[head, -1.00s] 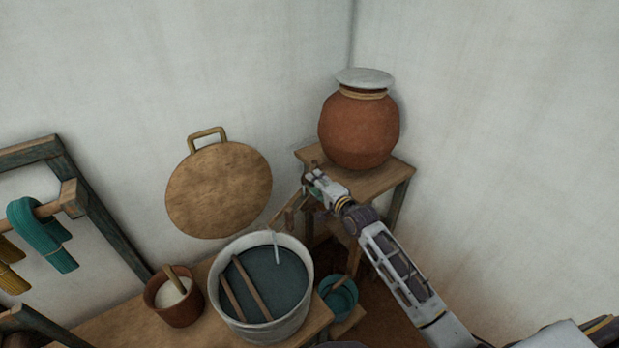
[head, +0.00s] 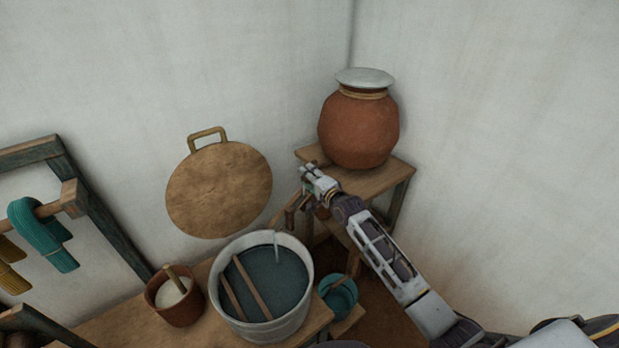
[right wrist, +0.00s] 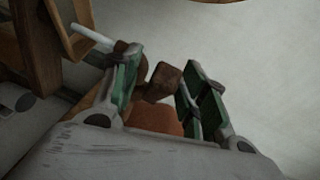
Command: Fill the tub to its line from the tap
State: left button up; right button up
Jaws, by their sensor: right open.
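The tub (head: 287,327) is a pale round vessel on the low wooden bench, with dark blue-green water in it and two wooden sticks across it. A thin pale stream (head: 277,247) falls into it from the brown wooden tap spout (head: 290,207). I cannot make out the fill line. My right gripper (head: 312,172) is above the tap, by the stand's edge. In the right wrist view it (right wrist: 160,92) is open, with a brown wooden piece (right wrist: 163,82), perhaps the tap handle, showing between its green-padded fingers. I cannot tell if they touch it. The stream (right wrist: 91,37) also shows there.
A red clay pot (head: 358,130) with a pale lid stands on a wooden stand (head: 385,180) in the corner. A round wooden board (head: 219,190) leans on the wall. A clay cup (head: 165,308) and a teal bowl (head: 341,305) flank the tub. Teal yarn (head: 42,232) hangs at left.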

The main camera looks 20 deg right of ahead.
grip_shut()
dwell(0.5)
